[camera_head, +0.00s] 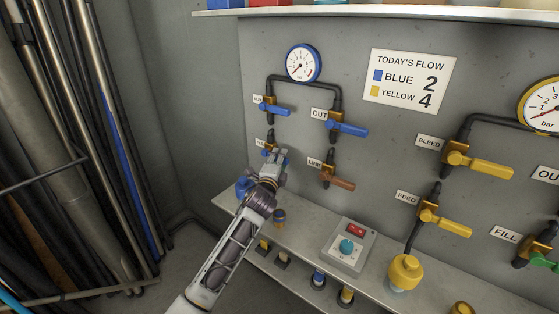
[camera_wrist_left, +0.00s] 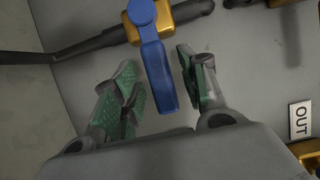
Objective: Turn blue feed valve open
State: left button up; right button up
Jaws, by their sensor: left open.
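The blue feed valve sits low at the left of the grey panel in the head view, mostly hidden behind my left gripper (camera_head: 270,156). In the left wrist view its blue lever handle (camera_wrist_left: 158,75) hangs from a brass body (camera_wrist_left: 185,12). My left gripper (camera_wrist_left: 158,68) is open, with one green-padded finger on each side of the handle. Gaps show between the handle and both fingers. My right gripper is not in view.
Above are the blue bleed lever (camera_head: 274,109) and gauge (camera_head: 301,64). To the right are the blue OUT lever (camera_head: 348,129) and orange LINK lever (camera_head: 340,182). A control box (camera_head: 348,246) stands on the ledge below. Yellow valves (camera_head: 480,164) are farther right.

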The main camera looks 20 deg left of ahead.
pick_arm(q)
jog(key=shift+w, duration=0.55)
jog(key=shift+c, duration=0.4)
grip_shut()
